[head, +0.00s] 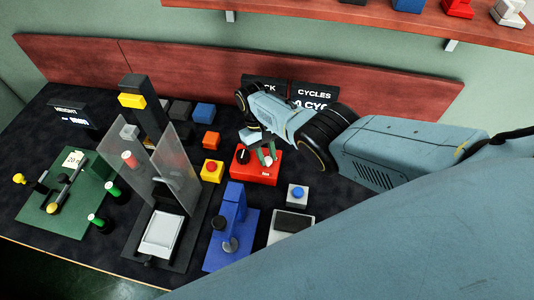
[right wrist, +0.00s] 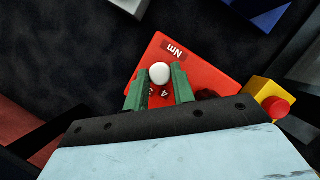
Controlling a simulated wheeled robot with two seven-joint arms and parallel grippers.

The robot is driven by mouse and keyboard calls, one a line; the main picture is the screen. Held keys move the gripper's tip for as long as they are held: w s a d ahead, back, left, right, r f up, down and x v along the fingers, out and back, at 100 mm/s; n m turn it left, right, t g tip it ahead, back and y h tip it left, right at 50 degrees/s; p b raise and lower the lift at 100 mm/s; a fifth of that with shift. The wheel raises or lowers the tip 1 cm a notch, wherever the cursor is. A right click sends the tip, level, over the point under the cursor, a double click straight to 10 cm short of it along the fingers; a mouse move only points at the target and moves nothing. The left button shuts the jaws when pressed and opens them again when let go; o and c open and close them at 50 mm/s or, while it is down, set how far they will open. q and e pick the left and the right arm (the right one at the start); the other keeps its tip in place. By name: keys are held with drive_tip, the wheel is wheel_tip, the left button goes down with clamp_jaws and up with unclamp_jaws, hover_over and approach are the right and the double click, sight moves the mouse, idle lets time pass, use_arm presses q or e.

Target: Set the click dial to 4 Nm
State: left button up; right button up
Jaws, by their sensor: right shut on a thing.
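The click dial is a red box (head: 262,177) on the dark table in the head view, with a black knob on its left part. In the right wrist view the red box (right wrist: 205,72) bears an "Nm" label and a pale round knob (right wrist: 159,74). My right gripper (right wrist: 160,82) has its two green fingers on either side of this knob and is shut on it. A "4" and another mark show between the fingers; I cannot read the setting. In the head view the right gripper (head: 265,154) comes down over the box's right part. My left gripper is not in view.
A yellow box with a red button (head: 212,170) stands left of the red box. A blue press-like fixture (head: 231,230), a grey box with a blue button (head: 297,195) and a clear-panelled station (head: 167,173) stand nearby. A dark display (head: 315,97) stands behind.

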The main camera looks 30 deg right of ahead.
drive_tip(key=shift+n, duration=0.3)
drive_tip(key=o, duration=1)
drive_tip(key=shift+a+p+v, duration=0.2)
drive_tip(key=shift+p+v, duration=0.6)
drive_tip(key=shift+v, duration=5.85)
